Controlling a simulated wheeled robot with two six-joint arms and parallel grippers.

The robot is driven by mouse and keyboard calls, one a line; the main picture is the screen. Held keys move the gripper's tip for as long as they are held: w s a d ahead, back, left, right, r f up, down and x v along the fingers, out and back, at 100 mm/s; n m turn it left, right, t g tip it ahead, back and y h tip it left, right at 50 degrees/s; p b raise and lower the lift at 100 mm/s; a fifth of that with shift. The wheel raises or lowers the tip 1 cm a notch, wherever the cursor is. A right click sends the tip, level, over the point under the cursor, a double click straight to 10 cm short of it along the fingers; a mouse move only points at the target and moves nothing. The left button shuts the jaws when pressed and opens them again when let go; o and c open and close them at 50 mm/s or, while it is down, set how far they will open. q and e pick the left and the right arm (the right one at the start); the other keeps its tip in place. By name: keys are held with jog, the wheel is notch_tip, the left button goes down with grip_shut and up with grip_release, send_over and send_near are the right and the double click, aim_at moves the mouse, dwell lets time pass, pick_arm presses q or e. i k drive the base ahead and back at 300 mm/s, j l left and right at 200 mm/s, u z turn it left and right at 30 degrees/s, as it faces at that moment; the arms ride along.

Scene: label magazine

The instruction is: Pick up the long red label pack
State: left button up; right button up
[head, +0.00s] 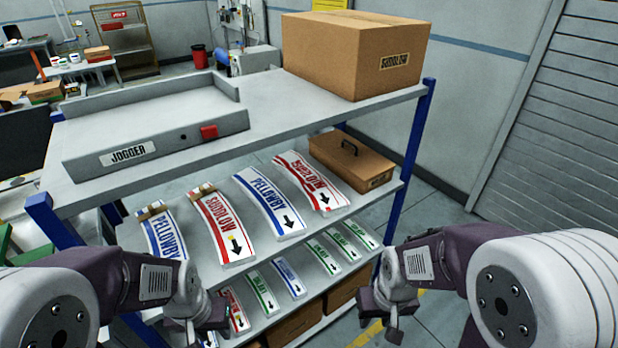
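Two long curved white packs with red edges and red SUDLOW lettering lie on the middle shelf (190,275). The left red pack (221,228) has a brown piece at its far end and a yellow mark by its black arrow. The right red pack (311,182) has its lettering the other way up. My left gripper (198,328) is in front of the rack at lower left, below and nearer than the left red pack. My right gripper (388,322) is in front of the rack at lower right. Neither visibly touches a pack; their finger gaps are unclear.
Long blue PELOWBY packs (270,204) (161,236) lie beside the red ones. Shorter packs, including a red one (237,312), lie lower down. The top shelf holds a grey JOGGER tray (150,125) and a carton (352,50). A blue post (412,135) stands at right.

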aim_at(323, 197)
jog(key=i+u, duration=0.2)
jog(key=u, duration=0.25)
jog(key=i+l+u, duration=0.1)
jog(key=u, duration=0.3)
jog(key=i, duration=0.05)
